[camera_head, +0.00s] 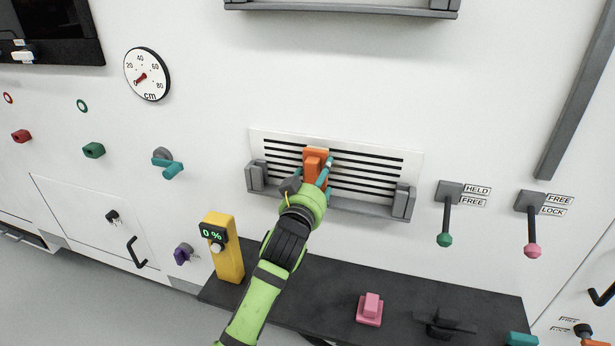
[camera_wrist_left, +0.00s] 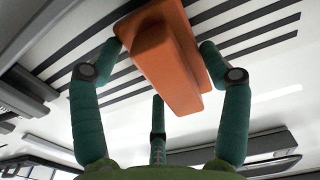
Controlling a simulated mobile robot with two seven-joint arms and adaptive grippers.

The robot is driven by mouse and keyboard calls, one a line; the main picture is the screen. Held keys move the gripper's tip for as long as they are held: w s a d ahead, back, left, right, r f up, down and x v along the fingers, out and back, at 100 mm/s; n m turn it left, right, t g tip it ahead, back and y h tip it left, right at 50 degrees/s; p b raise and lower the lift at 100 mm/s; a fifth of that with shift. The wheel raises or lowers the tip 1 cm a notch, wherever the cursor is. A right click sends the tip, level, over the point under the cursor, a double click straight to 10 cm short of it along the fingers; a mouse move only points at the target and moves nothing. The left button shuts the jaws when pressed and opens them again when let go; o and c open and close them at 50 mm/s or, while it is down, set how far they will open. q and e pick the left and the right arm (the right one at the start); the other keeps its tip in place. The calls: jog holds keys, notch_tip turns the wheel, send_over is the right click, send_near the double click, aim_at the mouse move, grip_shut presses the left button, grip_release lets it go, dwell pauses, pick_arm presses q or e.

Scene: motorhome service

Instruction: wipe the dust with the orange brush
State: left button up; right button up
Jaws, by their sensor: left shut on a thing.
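My left gripper (camera_head: 313,178) reaches up to the white vent panel (camera_head: 385,160) on the wall and is shut on the orange brush (camera_head: 314,157). In the left wrist view the orange brush (camera_wrist_left: 163,58) sits between the teal fingers of the left gripper (camera_wrist_left: 160,65). The brush is at the black slots of the vent; I cannot tell whether it touches them. No dust can be made out on the panel. My right gripper is not in view.
A grey rail with end brackets (camera_head: 403,202) runs below the vent. A yellow post reading 0 % (camera_head: 226,255) stands at lower left. A dark shelf (camera_head: 290,300) bears a pink block (camera_head: 370,308). Levers with green (camera_head: 444,239) and pink (camera_head: 532,250) knobs hang at right.

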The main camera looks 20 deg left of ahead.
pick_arm(q)
jog(key=shift+d+b, duration=0.55)
jog(key=shift+d, duration=1.85)
jog(key=shift+d+b, duration=0.35)
jog(key=shift+d, duration=0.55)
jog(key=shift+s+d+r+b, duration=0.15)
jog(key=shift+d+b, duration=0.15)
jog(key=shift+d, duration=0.75)
jog(key=shift+s+a, duration=0.1)
jog(key=shift+a+p, duration=0.9)
jog(key=shift+p, duration=0.05)
jog(key=shift+a+p, duration=0.4)
jog(key=shift+a, duration=0.2)
jog(key=shift+w+a+p, duration=0.2)
jog(key=shift+a+p, duration=0.55)
jog(key=shift+a, duration=0.95)
jog(key=shift+w+a+p, duration=0.15)
jog(key=shift+a+p, duration=0.55)
jog(key=shift+a, duration=2.1)
